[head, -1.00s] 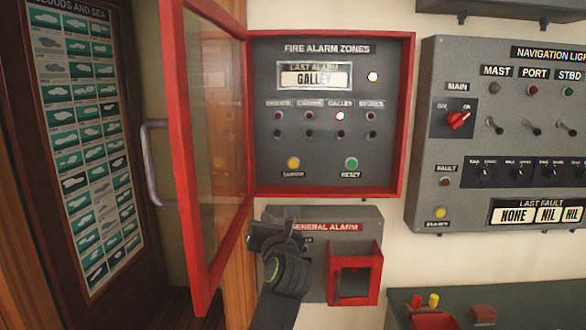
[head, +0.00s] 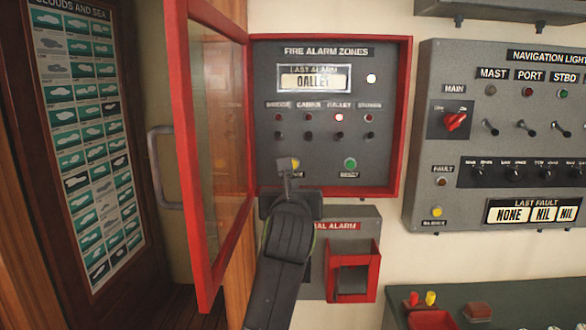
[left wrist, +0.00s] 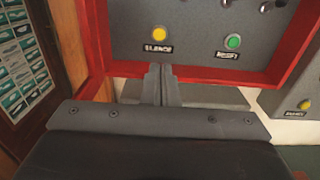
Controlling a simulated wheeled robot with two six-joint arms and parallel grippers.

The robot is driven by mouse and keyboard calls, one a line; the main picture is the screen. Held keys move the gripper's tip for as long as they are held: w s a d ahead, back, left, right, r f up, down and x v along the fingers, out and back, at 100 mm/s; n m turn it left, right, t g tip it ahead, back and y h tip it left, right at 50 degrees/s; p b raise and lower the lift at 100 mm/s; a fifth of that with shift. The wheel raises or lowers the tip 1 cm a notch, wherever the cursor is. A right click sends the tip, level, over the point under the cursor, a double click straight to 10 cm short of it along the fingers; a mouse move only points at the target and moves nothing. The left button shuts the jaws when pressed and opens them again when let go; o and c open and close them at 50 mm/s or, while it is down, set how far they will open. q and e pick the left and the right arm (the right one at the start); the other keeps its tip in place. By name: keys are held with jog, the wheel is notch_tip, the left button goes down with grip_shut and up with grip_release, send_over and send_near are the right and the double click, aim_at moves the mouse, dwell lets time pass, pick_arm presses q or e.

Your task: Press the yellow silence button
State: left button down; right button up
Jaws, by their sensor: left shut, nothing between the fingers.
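The fire alarm panel (head: 320,188) has a red frame, and its glass door (head: 205,170) stands swung open to the left. The yellow silence button (head: 295,163) is at the panel's lower left, partly covered by my left gripper (head: 284,164) in the head view. In the left wrist view the yellow button (left wrist: 160,33) shows whole above its label, just beyond the fingertips (left wrist: 161,68). My left gripper is shut and empty, pointing up at the button; contact cannot be made out. A green reset button (head: 350,164) sits to the right. My right gripper is not in view.
The general alarm box (head: 366,222) with a red guard (head: 352,250) is just below, partly behind my left arm. A navigation light panel (head: 415,185), with another yellow button (head: 437,212), is on the right. A green desk top (head: 520,295) lies below.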

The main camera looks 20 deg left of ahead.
pick_arm(q)
jog(key=shift+p+x, duration=2.75)
jog(key=shift+x, duration=3.95)
